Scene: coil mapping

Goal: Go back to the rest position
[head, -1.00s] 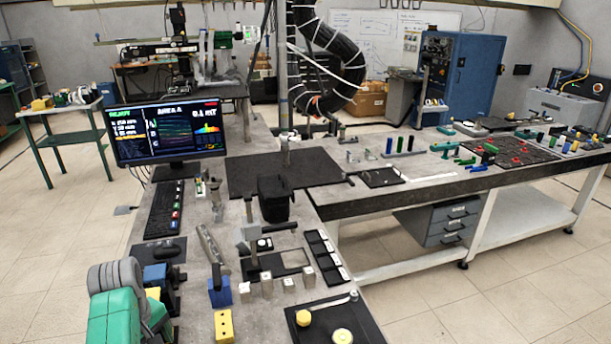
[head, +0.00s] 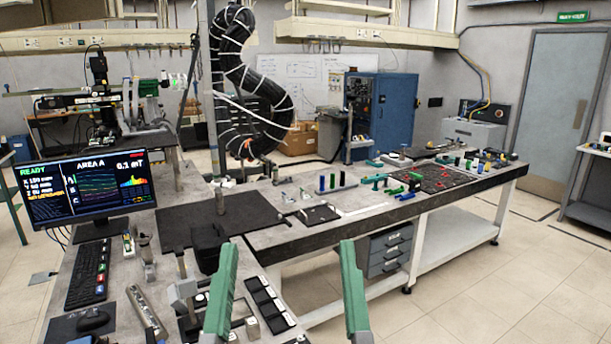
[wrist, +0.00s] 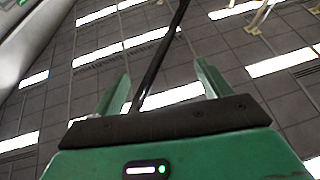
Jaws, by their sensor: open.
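My gripper (head: 287,290) shows at the bottom middle of the head view, with two green fingers pointing up and set wide apart. It is open and nothing is between the fingers. In the wrist view the two green fingers (wrist: 160,85) also stand apart, with the ceiling and its bright light strips behind them. The gripper appears raised in front of the bench, clear of the things on it. The rest of the arm is out of the head view.
The grey bench (head: 300,232) turns a corner and runs off to the right. A monitor (head: 80,188) and keyboard (head: 88,275) are at left. A black pouch (head: 208,245) stands near the dark mat (head: 185,222). A thick black hose (head: 250,90) hangs behind. Open floor (head: 480,290) lies at right.

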